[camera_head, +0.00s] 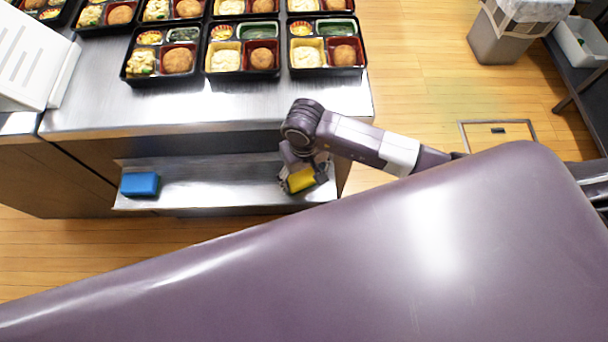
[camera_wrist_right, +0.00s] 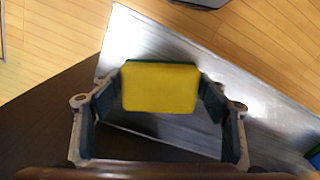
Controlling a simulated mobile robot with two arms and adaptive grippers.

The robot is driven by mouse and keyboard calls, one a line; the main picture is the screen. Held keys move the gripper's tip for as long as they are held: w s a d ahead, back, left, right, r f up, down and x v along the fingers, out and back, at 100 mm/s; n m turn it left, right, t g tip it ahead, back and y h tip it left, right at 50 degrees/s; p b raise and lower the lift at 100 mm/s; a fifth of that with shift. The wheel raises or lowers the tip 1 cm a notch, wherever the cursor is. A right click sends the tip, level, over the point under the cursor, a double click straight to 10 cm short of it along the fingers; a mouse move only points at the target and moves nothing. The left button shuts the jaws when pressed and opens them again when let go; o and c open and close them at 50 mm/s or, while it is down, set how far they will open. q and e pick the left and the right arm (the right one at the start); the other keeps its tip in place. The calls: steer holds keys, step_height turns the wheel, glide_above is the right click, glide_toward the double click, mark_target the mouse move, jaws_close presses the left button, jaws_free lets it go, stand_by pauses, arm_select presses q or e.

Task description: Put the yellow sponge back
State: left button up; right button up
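The yellow sponge (camera_head: 301,181) is at the right end of the low steel shelf, with my right gripper (camera_head: 304,174) around it. In the right wrist view the yellow sponge (camera_wrist_right: 160,88) sits between the two fingertips, which press against its left and right sides. A green edge shows along its far side. I cannot tell whether the sponge touches the shelf or is just above it. My left gripper is not in view.
The low shelf (camera_head: 225,180) holds a blue sponge (camera_head: 140,184) at its left end; its middle is clear. Above, the steel counter (camera_head: 200,108) carries several black bento trays (camera_head: 163,80). A grey bin (camera_head: 498,42) stands at the back right.

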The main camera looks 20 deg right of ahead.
mark_target(304, 177)
steer(key=o, duration=0.4)
steer(key=shift+r, duration=0.2)
steer(key=shift+w+r, duration=0.1)
steer(key=shift+r, duration=0.25)
step_height(304, 177, up, 11)
steer(key=shift+r+b, duration=0.15)
steer(key=shift+b, duration=0.5)
